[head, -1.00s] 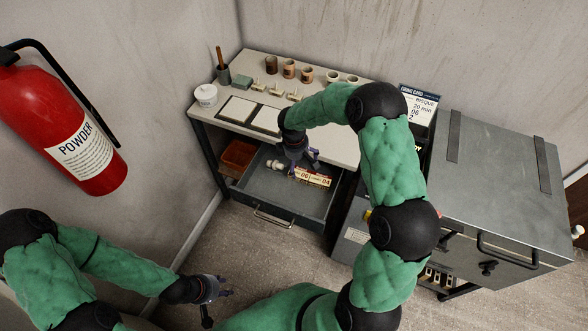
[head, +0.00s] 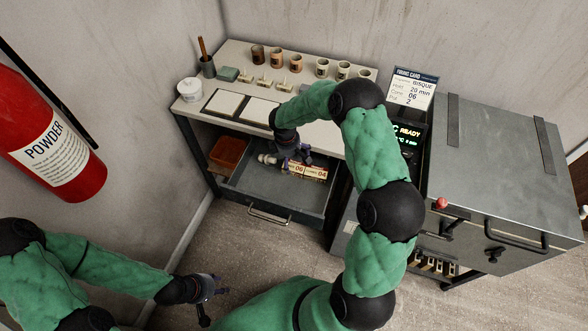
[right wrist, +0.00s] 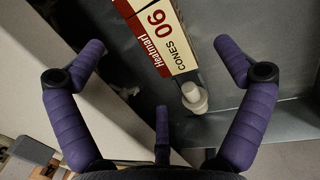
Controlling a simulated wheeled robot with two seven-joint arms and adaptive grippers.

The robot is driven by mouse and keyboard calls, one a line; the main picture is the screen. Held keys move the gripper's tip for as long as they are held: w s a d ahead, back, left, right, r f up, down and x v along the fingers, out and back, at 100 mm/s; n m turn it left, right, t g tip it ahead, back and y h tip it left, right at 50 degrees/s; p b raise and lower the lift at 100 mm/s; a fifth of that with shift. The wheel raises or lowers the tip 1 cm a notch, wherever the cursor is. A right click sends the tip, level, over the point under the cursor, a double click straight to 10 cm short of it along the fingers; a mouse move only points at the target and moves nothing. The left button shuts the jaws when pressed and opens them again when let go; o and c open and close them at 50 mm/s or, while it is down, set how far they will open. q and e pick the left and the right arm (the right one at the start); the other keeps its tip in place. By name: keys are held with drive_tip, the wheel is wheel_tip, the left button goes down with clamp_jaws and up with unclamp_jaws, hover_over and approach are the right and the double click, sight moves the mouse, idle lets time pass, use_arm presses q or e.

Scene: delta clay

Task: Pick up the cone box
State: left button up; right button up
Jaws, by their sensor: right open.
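A cone box marked 06 (head: 296,168), cream and dark red, lies in the open grey drawer (head: 262,183). A similar box marked 04 (head: 317,173) lies at its right. In the right wrist view, the 06 box (right wrist: 165,32) reads "CONES" and lies beyond and between my spread purple fingers, with its far end cut off. My right gripper (head: 293,155) is open and empty above the drawer, just behind the boxes in the head view. My left gripper (head: 214,288) is low at the front left, fingers apart, holding nothing.
A white cylindrical piece (right wrist: 193,97) lies beside the 06 box. An orange-brown bin (head: 228,152) stands left of the drawer. The worktop above holds cups, tiles (head: 222,103) and a white tub (head: 190,90). A kiln (head: 495,150) and firing card (head: 413,88) stand right.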

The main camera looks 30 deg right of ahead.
sight(294, 164)
drive_tip(key=shift+w+d+f+b, duration=0.15)
drive_tip(key=shift+f+b, duration=0.15)
drive_tip(key=shift+f, duration=0.5)
drive_tip(key=shift+s+d+f+b, duration=0.1)
drive_tip(key=shift+d+f+b, duration=0.15)
drive_tip(key=shift+f, duration=0.5)
drive_tip(key=shift+w+d+f+b, duration=0.1)
drive_tip(key=shift+f+b, duration=0.2)
drive_tip(key=shift+f, duration=0.5)
drive_tip(key=shift+f, duration=0.25)
drive_tip(key=c, duration=1.3)
